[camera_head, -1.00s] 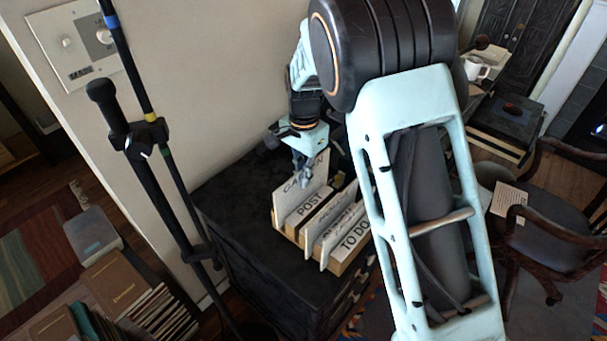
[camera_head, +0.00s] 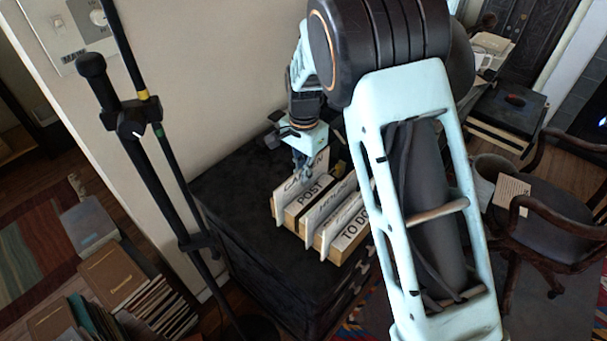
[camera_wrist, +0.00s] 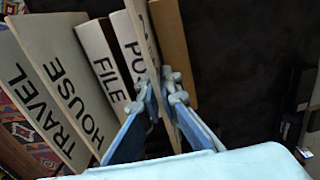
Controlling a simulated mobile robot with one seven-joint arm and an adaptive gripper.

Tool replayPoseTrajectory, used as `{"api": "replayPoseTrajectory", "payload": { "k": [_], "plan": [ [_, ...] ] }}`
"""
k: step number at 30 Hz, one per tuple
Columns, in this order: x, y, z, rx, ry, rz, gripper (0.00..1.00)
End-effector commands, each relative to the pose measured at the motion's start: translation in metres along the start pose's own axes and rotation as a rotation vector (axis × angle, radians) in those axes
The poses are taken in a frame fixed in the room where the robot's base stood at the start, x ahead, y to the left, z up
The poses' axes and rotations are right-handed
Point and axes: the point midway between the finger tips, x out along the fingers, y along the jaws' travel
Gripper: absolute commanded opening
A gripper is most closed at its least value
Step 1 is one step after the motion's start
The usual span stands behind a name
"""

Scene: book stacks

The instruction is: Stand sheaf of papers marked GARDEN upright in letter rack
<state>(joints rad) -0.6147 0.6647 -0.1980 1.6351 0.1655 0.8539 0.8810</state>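The sheaf marked GARDEN (camera_head: 316,166) is pale, with its label partly hidden by my gripper (camera_head: 302,172). In the wrist view the fingers (camera_wrist: 170,88) are closed on both faces of this sheaf (camera_wrist: 143,32). It stands about upright at the rear of the wooden letter rack (camera_head: 340,254), between the POST divider and the tan back panel (camera_wrist: 172,45). Whether its lower edge touches the rack floor is hidden. The rack has labels POST (camera_head: 310,190), FILE (camera_wrist: 108,74) and TO DO (camera_head: 355,230). Sheaves marked HOUSE (camera_wrist: 72,90) and TRAVEL (camera_wrist: 35,100) stand in other slots.
The rack sits on a dark cabinet (camera_head: 245,225) against the pale wall (camera_head: 215,80). A black stand (camera_head: 150,160) rises at left. Books (camera_head: 115,280) lie low at left. A wooden chair (camera_head: 550,225) is at right. Clear cabinet top lies left of the rack.

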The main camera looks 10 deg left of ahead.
Motion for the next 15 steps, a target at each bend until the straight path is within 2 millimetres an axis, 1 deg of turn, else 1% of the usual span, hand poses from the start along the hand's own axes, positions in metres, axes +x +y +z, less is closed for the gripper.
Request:
{"api": "replayPoseTrajectory", "payload": {
  "k": [3, 4, 9, 15],
  "plan": [
    [-0.0002, -0.0001, -0.0001, 0.000, 0.000, 0.000, 0.00],
    [-0.0002, 0.0000, -0.0001, 0.000, 0.000, 0.000, 0.06],
    [-0.0002, 0.0000, -0.0001, 0.000, 0.000, 0.000, 0.24],
    [-0.0002, 0.0000, -0.0001, 0.000, 0.000, 0.000, 0.25]
  ]
}}
